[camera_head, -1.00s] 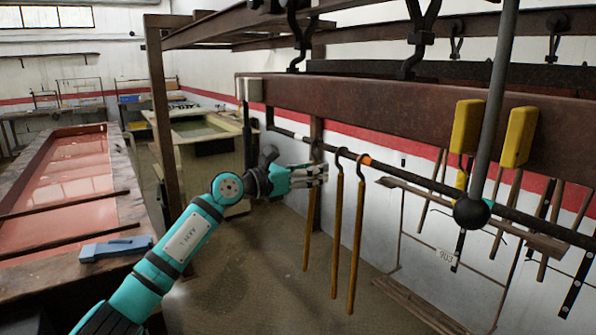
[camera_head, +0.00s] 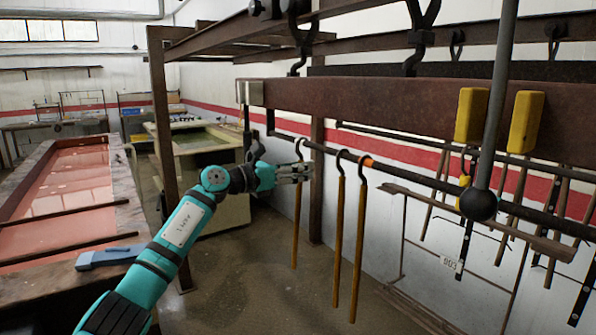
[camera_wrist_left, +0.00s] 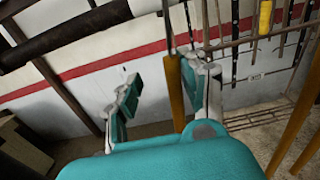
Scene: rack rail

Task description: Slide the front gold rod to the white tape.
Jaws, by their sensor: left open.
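Three gold rods hang by dark hooks from the dark rail (camera_head: 425,185). The leftmost gold rod (camera_head: 295,225) hangs apart from the middle gold rod (camera_head: 338,230) and the right gold rod (camera_head: 357,250), which hang close together. My left gripper (camera_head: 299,173) is open at the upper part of the leftmost rod, just below its hook. In the left wrist view this rod (camera_wrist_left: 175,95) stands between the two spread fingers, close to the right finger; I cannot tell whether they touch. The right gripper is out of view.
An orange band (camera_head: 367,162) circles the rail near the right rod's hook. A rusty beam (camera_head: 370,107) runs above the rail, with yellow blocks (camera_head: 520,122) on it. A dark post (camera_head: 167,150) stands left of the gripper. Floor below the rods is clear.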

